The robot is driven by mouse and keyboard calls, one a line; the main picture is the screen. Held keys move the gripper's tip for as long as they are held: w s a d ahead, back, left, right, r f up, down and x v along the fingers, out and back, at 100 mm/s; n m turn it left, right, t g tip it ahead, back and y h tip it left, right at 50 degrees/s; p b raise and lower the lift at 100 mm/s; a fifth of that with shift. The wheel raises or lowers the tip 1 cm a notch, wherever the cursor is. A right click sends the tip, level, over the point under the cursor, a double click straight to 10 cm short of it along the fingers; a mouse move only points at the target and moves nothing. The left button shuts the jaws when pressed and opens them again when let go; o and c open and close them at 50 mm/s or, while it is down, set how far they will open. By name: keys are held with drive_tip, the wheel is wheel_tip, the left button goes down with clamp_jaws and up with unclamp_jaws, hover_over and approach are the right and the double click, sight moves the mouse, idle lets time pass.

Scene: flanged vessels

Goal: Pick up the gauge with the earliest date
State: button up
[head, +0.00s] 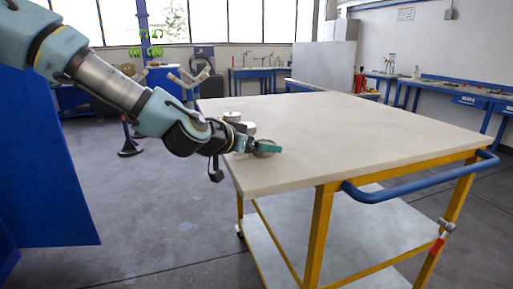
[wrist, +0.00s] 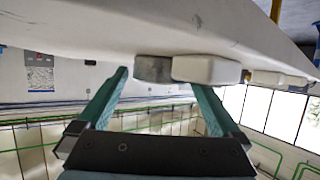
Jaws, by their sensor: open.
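My gripper (head: 272,149) is open near the left edge of the tabletop. Its two teal fingers (wrist: 162,82) are spread in the wrist view. A round grey gauge (head: 262,154) lies at the gripper, partly hidden by it; in the wrist view a grey gauge (wrist: 153,69) shows edge-on between and beyond the fingertips. A white gauge (wrist: 207,69) sits beside it. Farther off in the wrist view are two more pale gauges (wrist: 264,78) (wrist: 295,81). In the head view, gauges (head: 232,116) (head: 249,127) stand behind the gripper. No dates can be read.
The pale tabletop (head: 350,125) sits on a yellow-framed cart with a blue handle (head: 420,182). Its middle and right are clear. In the wrist view the table surface (wrist: 150,25) appears overhead, close to the gripper. Workbenches stand along the far walls.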

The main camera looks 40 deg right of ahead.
drive_tip(key=shift+x, duration=0.8)
drive_tip(key=c, duration=1.4)
drive_tip(key=shift+c, duration=0.4)
drive_tip(key=shift+r, duration=0.1)
